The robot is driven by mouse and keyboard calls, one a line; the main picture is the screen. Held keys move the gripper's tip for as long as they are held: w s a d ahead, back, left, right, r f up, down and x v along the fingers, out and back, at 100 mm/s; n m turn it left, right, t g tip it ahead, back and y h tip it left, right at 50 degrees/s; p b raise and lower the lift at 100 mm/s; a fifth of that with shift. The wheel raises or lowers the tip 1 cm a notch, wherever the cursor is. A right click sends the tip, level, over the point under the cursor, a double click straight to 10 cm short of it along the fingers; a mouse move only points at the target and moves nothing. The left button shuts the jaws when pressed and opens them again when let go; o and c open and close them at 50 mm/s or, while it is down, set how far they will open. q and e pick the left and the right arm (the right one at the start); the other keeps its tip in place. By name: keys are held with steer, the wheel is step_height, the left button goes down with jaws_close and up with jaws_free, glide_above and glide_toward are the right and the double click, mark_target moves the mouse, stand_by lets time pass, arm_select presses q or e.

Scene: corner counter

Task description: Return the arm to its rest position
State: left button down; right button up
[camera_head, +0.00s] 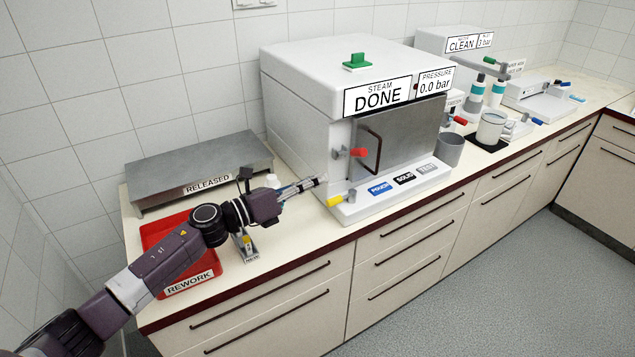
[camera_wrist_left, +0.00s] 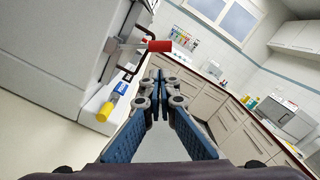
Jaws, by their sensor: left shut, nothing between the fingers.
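My left arm (camera_head: 165,262) reaches in from the lower left of the head view, over the red REWORK tray. My left gripper (camera_head: 318,182) is shut and empty. It is in front of the left part of the steam sterilizer (camera_head: 300,90), near the yellow-ended lever (camera_head: 336,201) and below the red-ended door latch (camera_head: 358,152). In the left wrist view the blue fingers (camera_wrist_left: 158,78) meet, with the red handle (camera_wrist_left: 160,46) beyond and the yellow handle (camera_wrist_left: 104,111) to the left. The sterilizer door looks closed. My right gripper is not in view.
The red REWORK tray (camera_head: 190,284) and the grey RELEASED platform (camera_head: 150,193) are at the left counter end. A small stand (camera_head: 247,246) is beneath my gripper's wrist. A grey cup (camera_head: 451,148) and bottles (camera_head: 477,91) stand right of the sterilizer. Floor is clear.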

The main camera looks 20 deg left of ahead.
arm_select(q)
steer(key=s+a+f+n+g+y, duration=0.2)
steer(key=s+f+n+y, duration=1.15)
steer(key=n, duration=1.25)
steer(key=s+d+f+n+g+h, duration=0.1)
steer(key=s+d+f+n+g, duration=0.2)
steer(key=s, duration=0.6)
steer(key=s+f+n+g+h, duration=0.1)
steer(key=s+f+n+g, duration=0.25)
steer(key=s, duration=0.45)
steer(key=s+d+f+n+g+h, duration=0.1)
steer(key=s+d+f+n+g, duration=0.2)
steer(key=s, duration=0.6)
step_height(320, 180, down, 26)
steer(key=s+a+f, duration=0.1)
steer(key=s+a+f+m+g, duration=0.1)
steer(key=s+a+f+g, duration=0.1)
steer(key=s+f, duration=1.4)
steer(key=shift+s+a+f, duration=0.35)
steer(key=shift+s+a, duration=0.35)
steer(key=shift+s, duration=0.15)
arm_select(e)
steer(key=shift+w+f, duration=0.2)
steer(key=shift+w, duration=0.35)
